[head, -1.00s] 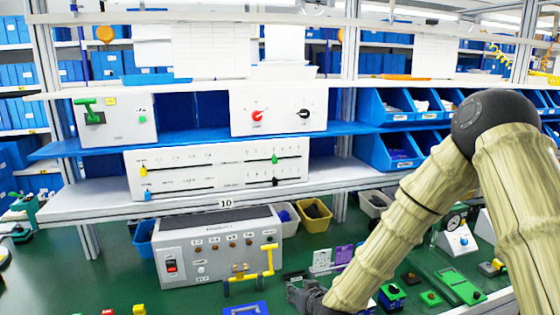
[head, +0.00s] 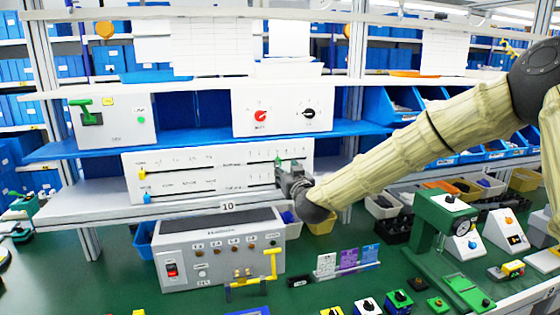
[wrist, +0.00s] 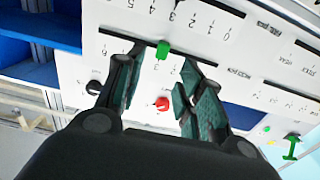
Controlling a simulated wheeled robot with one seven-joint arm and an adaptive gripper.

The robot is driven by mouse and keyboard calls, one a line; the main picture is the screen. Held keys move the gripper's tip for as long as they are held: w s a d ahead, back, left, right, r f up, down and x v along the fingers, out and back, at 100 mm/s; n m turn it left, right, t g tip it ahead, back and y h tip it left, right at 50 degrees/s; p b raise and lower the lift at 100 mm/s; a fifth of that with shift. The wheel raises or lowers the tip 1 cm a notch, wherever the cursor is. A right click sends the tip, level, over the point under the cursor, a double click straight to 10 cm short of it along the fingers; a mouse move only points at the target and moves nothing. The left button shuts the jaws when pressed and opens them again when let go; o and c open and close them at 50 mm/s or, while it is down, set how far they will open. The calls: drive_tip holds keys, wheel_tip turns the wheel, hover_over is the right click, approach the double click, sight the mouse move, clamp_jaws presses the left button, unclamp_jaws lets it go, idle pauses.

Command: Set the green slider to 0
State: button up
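The green slider (wrist: 163,50) sits on a dark slot in a white panel (wrist: 240,60). In the wrist view it lies between the two spread fingers of my gripper (wrist: 160,60), with a gap on both sides. Its printed scale runs from 0 at the right towards higher numbers at the left, and the slider appears near 3 or 4. In the head view, the slider panel (head: 210,172) stands on the lower shelf. My gripper (head: 288,174) is at its right part and hides most of the green slider and the black slider below it.
A yellow slider (head: 142,174) and a blue slider (head: 147,198) are at the panel's left. Above stands a box with a red knob (head: 261,115) and a black knob (head: 309,113). A grey control box (head: 220,250) stands below on the green bench.

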drive_tip(key=p+x, duration=0.2)
drive_tip(key=x, duration=0.4)
drive_tip(key=shift+w, duration=0.35)
drive_tip(key=shift+a, duration=0.2)
clamp_jaws()
